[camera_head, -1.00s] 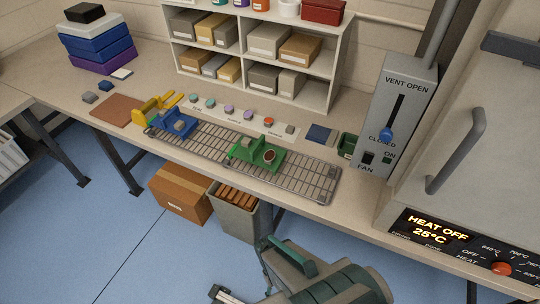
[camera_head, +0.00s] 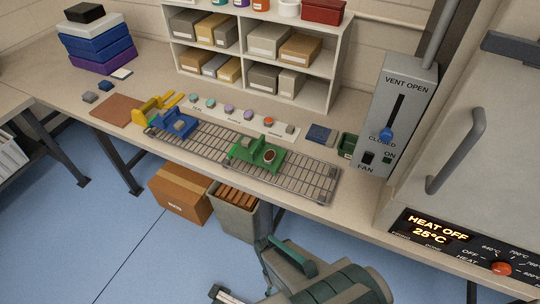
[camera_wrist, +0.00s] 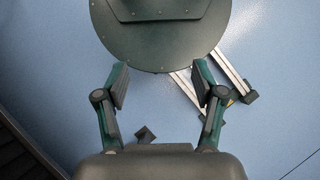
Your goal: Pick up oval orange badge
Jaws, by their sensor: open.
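In the head view, a small orange-red badge (camera_head: 268,121) sits on a white strip (camera_head: 258,124) at the back of the bench. It is too small to tell whether it is oval. Teal and purple badges (camera_head: 229,109) sit to its left and a grey piece (camera_head: 289,129) to its right. My gripper (camera_wrist: 161,85) is open and empty in the wrist view, over the blue floor and away from the bench. The badge is not in the wrist view.
On the bench, a green press (camera_head: 257,153) and a blue press (camera_head: 178,122) stand on a wire rack (camera_head: 307,178) in front of the strip. A yellow press (camera_head: 147,112) is at the left. Shelves (camera_head: 332,75) stand behind. A vent control box (camera_head: 400,110) rises at the right.

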